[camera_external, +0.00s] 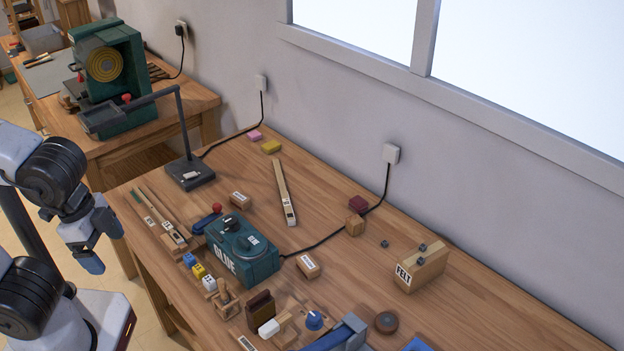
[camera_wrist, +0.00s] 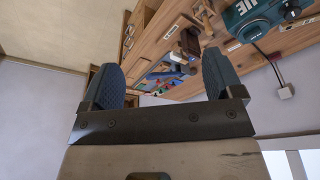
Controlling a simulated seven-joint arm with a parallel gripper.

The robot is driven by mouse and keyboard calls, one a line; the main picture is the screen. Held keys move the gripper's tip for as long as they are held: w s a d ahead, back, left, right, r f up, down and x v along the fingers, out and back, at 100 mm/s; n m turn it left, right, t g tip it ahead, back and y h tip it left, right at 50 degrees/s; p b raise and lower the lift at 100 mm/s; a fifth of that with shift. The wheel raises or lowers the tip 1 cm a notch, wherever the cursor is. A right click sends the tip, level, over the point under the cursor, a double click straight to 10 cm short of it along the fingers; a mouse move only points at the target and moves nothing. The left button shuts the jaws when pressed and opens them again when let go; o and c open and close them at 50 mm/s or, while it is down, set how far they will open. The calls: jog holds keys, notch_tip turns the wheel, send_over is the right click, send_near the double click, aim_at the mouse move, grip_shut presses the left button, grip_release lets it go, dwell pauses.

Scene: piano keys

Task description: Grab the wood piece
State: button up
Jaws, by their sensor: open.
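Several wooden pieces lie on the workbench (camera_external: 335,205), and I cannot tell which one the task means. A long, thin wooden piece (camera_external: 281,182) with a white end lies flat near the middle of the bench. Long key-like wooden strips (camera_external: 160,213) lie at the left edge. My gripper (camera_external: 88,262) is at the left of the external view, off the bench edge and away from all pieces. In the wrist view its two blue fingers (camera_wrist: 160,62) are apart with nothing between them.
A green glue box (camera_external: 243,252) with a cable stands mid-bench. A FELT block (camera_external: 420,268) is at the right. Small tools and blocks crowd the front edge. A black stand (camera_external: 188,172) is at the back left. The bench's back right is mostly clear.

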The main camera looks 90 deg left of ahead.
aim_at(349, 222)
jog(key=shift+c, duration=0.9)
jog(key=shift+w, duration=0.1)
jog(key=w+a+f+n+t+y, duration=0.1)
jog(key=w+a+f+n+t, duration=0.1)
jog(key=w+a+n, duration=0.65)
jog(key=w+a+f+n+t, duration=0.1)
jog(key=w+f+n+t, duration=0.15)
jog(key=w+n, duration=0.7)
jog(key=w+a+f+n+t+y, duration=0.1)
jog(key=w+a+f+n, duration=0.25)
jog(key=w, duration=1.05)
jog(key=w+a+f+n+t+y, duration=0.1)
jog(key=w+a+f+n, duration=0.3)
jog(key=a+f+n, duration=0.2)
jog(key=w+a+f+n+t+y, duration=0.1)
jog(key=w+a+f+n, duration=0.3)
jog(key=a, duration=0.6)
jog(key=w+a+f+n+t+y, duration=0.1)
jog(key=w+a+f+n+y, duration=0.2)
jog(key=a+f+n, duration=0.5)
jog(key=shift+w+f+n, duration=0.2)
jog(key=shift+w+n, duration=0.05)
jog(key=shift+n, duration=0.4)
jog(key=shift+w+f+n, duration=0.2)
jog(key=shift+w+n, duration=0.05)
jog(key=shift+n, duration=0.35)
jog(key=shift+a+f+n+y, duration=0.3)
jog(key=shift+a+f+n, duration=0.1)
